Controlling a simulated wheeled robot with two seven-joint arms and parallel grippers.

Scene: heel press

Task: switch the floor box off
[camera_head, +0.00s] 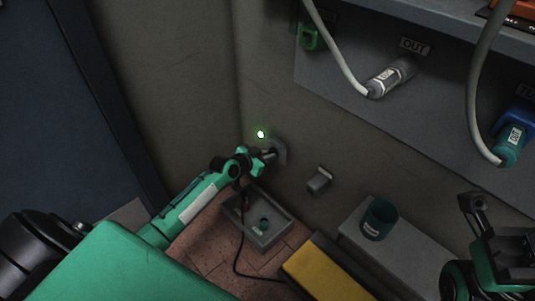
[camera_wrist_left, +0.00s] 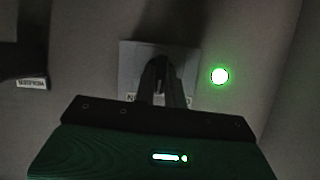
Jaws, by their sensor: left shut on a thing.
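A grey box (camera_head: 279,236) lies on the tiled floor in the head view. It has a raised rim, a small teal round part (camera_head: 264,224) and a pale label inside. My left gripper (camera_head: 268,155) is at a grey wall plate (camera_head: 281,151), above and behind the box. It is shut on a small fitting at the plate, mostly hidden by the fingers. In the left wrist view the dark fingers (camera_wrist_left: 162,82) cover the middle of the plate (camera_wrist_left: 130,62). A green light (camera_head: 261,134) glows beside it. My right gripper (camera_head: 477,213) is at the lower right, away from the box; its jaw opening is unclear.
A dark cable (camera_head: 240,262) runs down past the box and along the floor. A yellow-topped block (camera_head: 325,272) and a grey ledge with a teal cup (camera_head: 379,219) stand right of it. A small wall fitting (camera_head: 319,180) is nearby. Cabled plugs hang at upper right.

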